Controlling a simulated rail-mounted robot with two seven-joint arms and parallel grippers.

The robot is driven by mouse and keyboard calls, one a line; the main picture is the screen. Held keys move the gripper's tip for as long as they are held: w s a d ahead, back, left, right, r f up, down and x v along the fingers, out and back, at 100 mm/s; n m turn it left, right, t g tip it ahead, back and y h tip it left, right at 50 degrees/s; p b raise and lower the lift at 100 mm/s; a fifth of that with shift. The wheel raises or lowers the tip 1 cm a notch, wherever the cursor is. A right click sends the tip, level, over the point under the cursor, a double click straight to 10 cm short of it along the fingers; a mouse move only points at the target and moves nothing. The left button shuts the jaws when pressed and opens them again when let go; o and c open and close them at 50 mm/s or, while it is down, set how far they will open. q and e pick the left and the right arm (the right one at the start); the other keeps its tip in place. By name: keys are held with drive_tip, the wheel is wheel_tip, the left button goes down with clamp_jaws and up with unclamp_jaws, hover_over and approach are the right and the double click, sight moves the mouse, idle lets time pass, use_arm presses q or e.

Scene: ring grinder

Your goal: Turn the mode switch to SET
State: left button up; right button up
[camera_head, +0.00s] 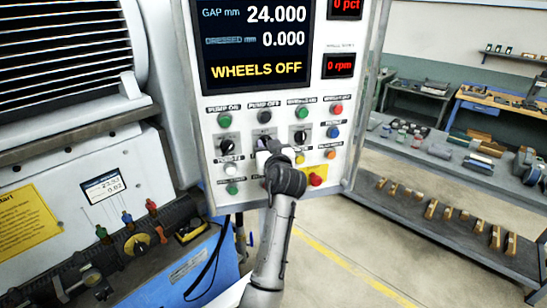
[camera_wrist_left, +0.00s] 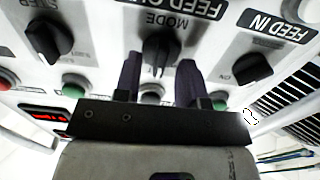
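The mode switch (camera_wrist_left: 158,50) is a black rotary knob under an upside-down MODE label in the left wrist view. My left gripper (camera_wrist_left: 159,66) has its two dark fingers on either side of this knob. The fingers are open, with narrow gaps seeming to show beside the knob; contact cannot be told. In the head view my left gripper (camera_head: 264,150) is in front of the middle of the control panel (camera_head: 210,170) and hides most of the mode switch. The knob's exact setting cannot be read. My right gripper is in neither view.
Black knobs flank the mode switch, one on the left (camera_head: 226,147) and one on the right (camera_head: 301,137) in the head view. Coloured buttons surround them, with a red button (camera_head: 317,176) at lower right. The screen (camera_head: 256,45) reads WHEELS OFF.

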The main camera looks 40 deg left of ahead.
use_arm(q)
drive_tip(key=b+v, duration=0.3)
drive_tip(key=v, duration=1)
drive_tip(key=shift+b, duration=0.35)
drive_tip(key=s+d+f+m+t+h, duration=0.1)
drive_tip(key=s+d+m+t+h, duration=0.15)
drive_tip(key=d+m+h, duration=0.5)
drive_tip(key=s+d+f+m+h, duration=0.25)
drive_tip(key=s+f+h, duration=0.5)
drive_tip(key=f, duration=0.55)
drive_tip(key=s+f+m+g, duration=0.2)
drive_tip(key=s+f+g, duration=0.8)
drive_tip(key=s+f, duration=1.85)
wheel_tip(320, 180, up, 15)
drive_tip(key=p, duration=1.3)
drive_tip(key=shift+f+y+p, duration=0.15)
drive_tip(key=shift+y+p, duration=0.15)
drive_tip(key=shift+p, duration=0.1)
